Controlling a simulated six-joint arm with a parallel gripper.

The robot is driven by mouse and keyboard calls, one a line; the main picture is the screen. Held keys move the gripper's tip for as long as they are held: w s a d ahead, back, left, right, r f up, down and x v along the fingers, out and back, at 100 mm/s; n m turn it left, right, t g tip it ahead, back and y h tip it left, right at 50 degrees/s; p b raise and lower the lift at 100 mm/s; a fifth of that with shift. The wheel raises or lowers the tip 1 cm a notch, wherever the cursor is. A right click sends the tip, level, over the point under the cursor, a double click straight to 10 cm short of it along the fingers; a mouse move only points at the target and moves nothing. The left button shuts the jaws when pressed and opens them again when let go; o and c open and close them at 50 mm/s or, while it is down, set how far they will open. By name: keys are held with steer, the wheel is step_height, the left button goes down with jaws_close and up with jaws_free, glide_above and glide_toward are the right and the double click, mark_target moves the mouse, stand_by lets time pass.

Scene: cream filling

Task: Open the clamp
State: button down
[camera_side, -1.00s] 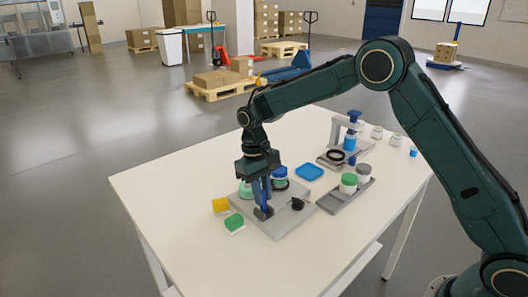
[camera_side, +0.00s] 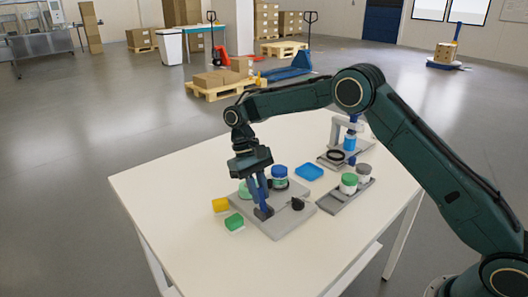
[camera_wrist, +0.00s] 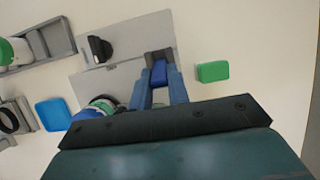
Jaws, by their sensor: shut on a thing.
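The clamp (camera_side: 264,211) stands on a grey base plate (camera_side: 288,221) near the table's front left. My gripper (camera_side: 262,198) is shut on the clamp's blue handle (camera_wrist: 160,74), which shows between the two blue fingers in the wrist view. In the side view, my gripper leans to the left above the clamp, and its fingers hide much of the handle. A black knob (camera_side: 297,203) sits on the plate's right part.
A green block (camera_side: 234,222) and a yellow block (camera_side: 220,205) lie left of the plate. A blue tray (camera_side: 309,172) lies behind it. A grey tray with jars (camera_side: 333,205) and a press stand (camera_side: 340,128) are to the right. The table's front left is clear.

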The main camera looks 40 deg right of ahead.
steer(key=c, duration=1.3)
jaws_free()
steer(key=shift+c, duration=0.2)
steer(key=shift+s+a+r+t, duration=0.1)
steer(key=shift+s+a+t, duration=0.1)
steer(key=shift+t, duration=0.2)
steer(key=shift+s+d+r+t, duration=0.1)
steer(key=shift+s+t, duration=0.4)
steer(key=shift+t, duration=0.45)
steer(key=shift+s+d+t, duration=0.1)
steer(key=shift+s+t, duration=0.35)
steer(key=shift+t, duration=0.5)
step_height(320, 180, up, 15)
steer(key=s+d+r+t, duration=0.1)
steer(key=s+d+r, duration=0.1)
steer(key=s, duration=0.7)
steer(key=s+d+r+t, duration=0.2)
steer(key=s+d+r, duration=0.1)
steer(key=s, duration=0.6)
steer(key=shift+s+d+r, duration=0.25)
steer(key=shift+s+r, duration=0.15)
steer(key=shift+r, duration=0.5)
